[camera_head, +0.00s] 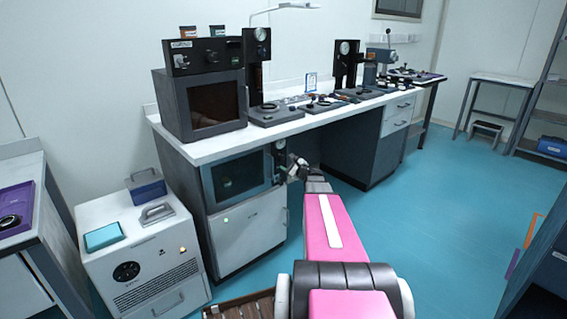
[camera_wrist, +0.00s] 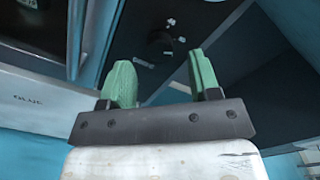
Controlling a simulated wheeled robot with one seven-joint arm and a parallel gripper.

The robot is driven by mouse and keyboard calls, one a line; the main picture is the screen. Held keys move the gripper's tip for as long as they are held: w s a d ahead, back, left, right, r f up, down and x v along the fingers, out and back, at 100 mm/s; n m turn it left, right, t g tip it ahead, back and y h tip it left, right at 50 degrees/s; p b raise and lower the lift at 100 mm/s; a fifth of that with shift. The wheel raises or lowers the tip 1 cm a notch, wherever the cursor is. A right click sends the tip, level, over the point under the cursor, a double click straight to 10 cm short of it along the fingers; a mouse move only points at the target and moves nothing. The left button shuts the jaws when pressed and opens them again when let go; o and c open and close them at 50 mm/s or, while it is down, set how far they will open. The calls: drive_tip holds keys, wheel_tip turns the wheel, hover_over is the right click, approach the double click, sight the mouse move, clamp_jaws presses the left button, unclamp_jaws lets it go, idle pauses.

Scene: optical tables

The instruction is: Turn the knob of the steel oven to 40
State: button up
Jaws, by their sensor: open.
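The steel oven (camera_head: 237,178), with a dark window and a dark control panel on its right, sits under the white bench. In the wrist view its dark panel carries a round dark knob (camera_wrist: 160,42) with small pale marks around it; the setting is unreadable. My gripper (camera_head: 291,166) is in front of this panel, at the oven's right side. In the wrist view my gripper (camera_wrist: 161,66) has its two green fingers apart, with nothing between them. The knob shows beyond the fingertips, between them. In the head view my gripper partly covers the panel.
A white drawer front (camera_head: 250,232) lies below the oven. A dark box oven (camera_head: 215,108) stands on the bench top (camera_head: 300,120). A white cabinet unit (camera_head: 140,248) stands on the floor at left. Open teal floor (camera_head: 440,200) lies to the right.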

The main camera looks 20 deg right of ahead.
sight(282, 161)
drive_tip(key=shift+x, duration=1.65)
drive_tip(key=c, duration=0.9)
drive_tip(key=shift+n, duration=0.3)
drive_tip(key=n, duration=1.1)
drive_tip(key=shift+n, duration=0.3)
